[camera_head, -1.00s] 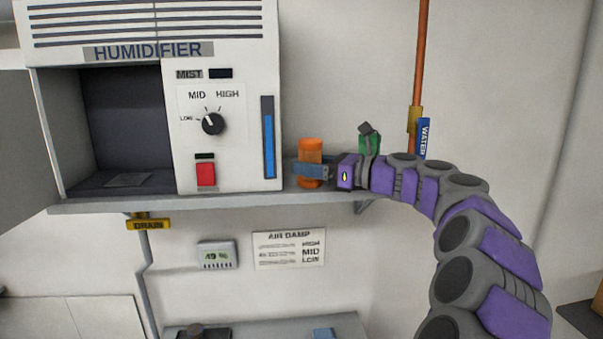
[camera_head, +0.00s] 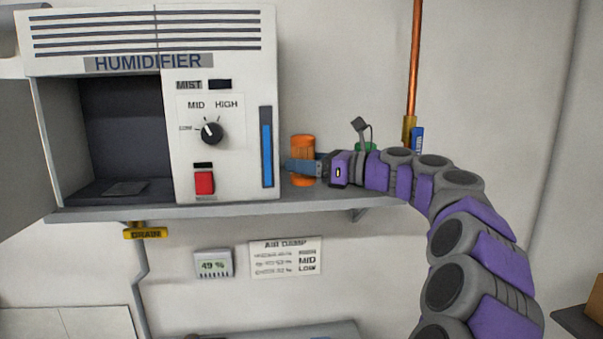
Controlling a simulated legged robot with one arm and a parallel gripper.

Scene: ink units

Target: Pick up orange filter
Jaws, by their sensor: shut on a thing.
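The orange filter (camera_head: 303,146) is an upright cylinder on the shelf, just right of the humidifier. My gripper (camera_head: 301,167) reaches in from the right and is shut on the filter. One blue-grey finger crosses its front around mid-height and hides part of it. The other finger is hidden. The filter's base shows below the finger, at the level of the shelf top; I cannot tell whether it touches the shelf.
The humidifier (camera_head: 222,105) stands left, its compartment (camera_head: 122,130) open and its door swung left. The shelf (camera_head: 250,207) runs beneath. A green object (camera_head: 369,147) is mostly hidden behind my arm. A copper pipe (camera_head: 413,60) and blue water tag (camera_head: 417,141) are further right.

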